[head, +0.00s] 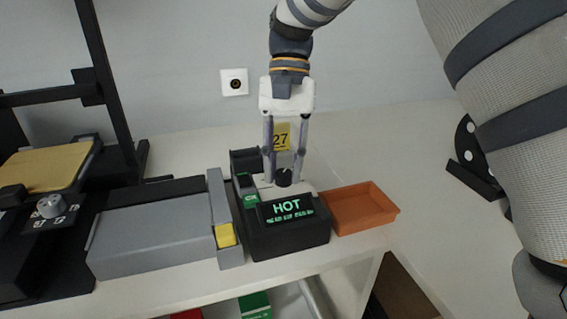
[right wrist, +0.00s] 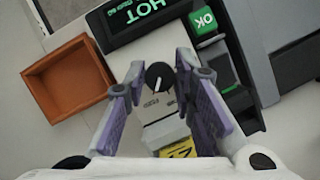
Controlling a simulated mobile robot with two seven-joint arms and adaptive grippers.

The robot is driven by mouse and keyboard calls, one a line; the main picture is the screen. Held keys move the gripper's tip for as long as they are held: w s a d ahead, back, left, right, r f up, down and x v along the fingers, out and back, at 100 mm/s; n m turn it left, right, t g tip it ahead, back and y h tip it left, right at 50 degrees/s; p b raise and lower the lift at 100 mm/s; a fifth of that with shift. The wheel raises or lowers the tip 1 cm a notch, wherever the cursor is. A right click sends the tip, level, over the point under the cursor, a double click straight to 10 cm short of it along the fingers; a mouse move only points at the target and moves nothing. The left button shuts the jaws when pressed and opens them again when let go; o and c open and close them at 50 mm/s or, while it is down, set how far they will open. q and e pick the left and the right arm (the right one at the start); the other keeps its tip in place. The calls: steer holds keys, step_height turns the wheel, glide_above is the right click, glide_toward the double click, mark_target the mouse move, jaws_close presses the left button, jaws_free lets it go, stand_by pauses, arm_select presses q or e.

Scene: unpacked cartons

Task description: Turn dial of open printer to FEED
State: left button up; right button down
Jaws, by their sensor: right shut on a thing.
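A small dark device with a lit screen (head: 286,208) reading HOT stands on the white table, with smaller unreadable text below. Its black round dial (head: 284,178) sits behind the screen on a light panel. In the right wrist view the dial (right wrist: 159,77) shows a white pointer line, with small unreadable marks beside it. My right gripper (head: 284,180) points down from above and is shut on the dial, one finger on each side. A green OK button (head: 250,200) is beside the screen. At far left, an open-frame machine (head: 112,90) carries a grey knob (head: 50,205). My left gripper is not in view.
An orange tray (head: 362,208) stands right of the device, looking empty. A grey box-shaped unit (head: 150,240) with a yellow block (head: 225,235) stands to its left. A yellow tag marked 27 (head: 281,137) is behind the fingers. The table behind and right is mostly clear.

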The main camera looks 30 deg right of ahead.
steer(key=shift+m, duration=0.4)
steer(key=c, duration=1.3)
jaws_free()
steer(key=shift+c, duration=0.2)
steer(key=v, duration=1.2)
steer(key=shift+s, duration=0.2)
